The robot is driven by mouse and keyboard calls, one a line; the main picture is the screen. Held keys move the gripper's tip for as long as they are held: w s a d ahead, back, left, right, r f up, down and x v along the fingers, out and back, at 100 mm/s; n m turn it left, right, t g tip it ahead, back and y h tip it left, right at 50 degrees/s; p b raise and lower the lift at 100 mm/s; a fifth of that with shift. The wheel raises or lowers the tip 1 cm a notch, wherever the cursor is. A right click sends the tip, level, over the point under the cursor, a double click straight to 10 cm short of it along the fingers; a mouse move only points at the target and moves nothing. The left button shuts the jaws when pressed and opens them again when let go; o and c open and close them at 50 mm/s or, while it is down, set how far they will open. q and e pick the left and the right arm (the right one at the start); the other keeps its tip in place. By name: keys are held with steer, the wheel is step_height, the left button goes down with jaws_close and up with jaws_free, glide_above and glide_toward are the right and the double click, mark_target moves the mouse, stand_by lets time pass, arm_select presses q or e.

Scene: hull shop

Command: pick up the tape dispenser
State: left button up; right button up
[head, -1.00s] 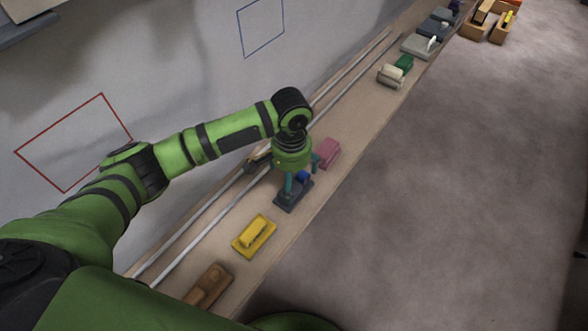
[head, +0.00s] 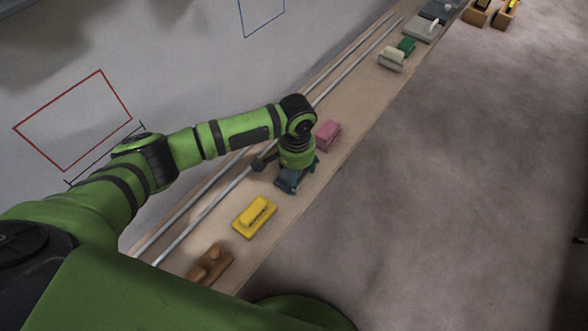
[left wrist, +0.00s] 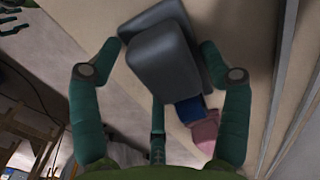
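A dark grey, stepped, block-like object (left wrist: 163,62), apparently the tape dispenser, lies between the fingers of my left gripper (left wrist: 160,48) in the left wrist view. A small blue part (left wrist: 189,108) shows beside it. The fingers stand apart on both sides of the grey object, close to its edges; I cannot tell whether they touch it. In the head view my left gripper (head: 293,178) points down over the same dark object (head: 285,185) on the long bench, hiding most of it. My right gripper is not in view.
On the bench (head: 345,150), a pink block (head: 328,133) lies just beyond the gripper; a yellow object (head: 254,216) and a brown one (head: 210,264) lie nearer. Cream (head: 391,58) and green (head: 406,46) items are farther along. Two pale rails (head: 205,215) run along the wall side.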

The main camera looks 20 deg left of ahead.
arm_select(q)
step_height(320, 180, up, 4)
steer(key=shift+p, duration=0.35)
steer(key=s+d+r+p, duration=0.1)
steer(key=s+d+r, duration=0.4)
steer(key=d, duration=0.5)
step_height(320, 180, up, 2)
steer(key=shift+s, duration=0.35)
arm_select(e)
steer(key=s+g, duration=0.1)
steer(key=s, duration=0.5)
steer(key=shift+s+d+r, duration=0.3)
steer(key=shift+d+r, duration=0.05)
arm_select(q)
steer(key=shift+d, duration=0.1)
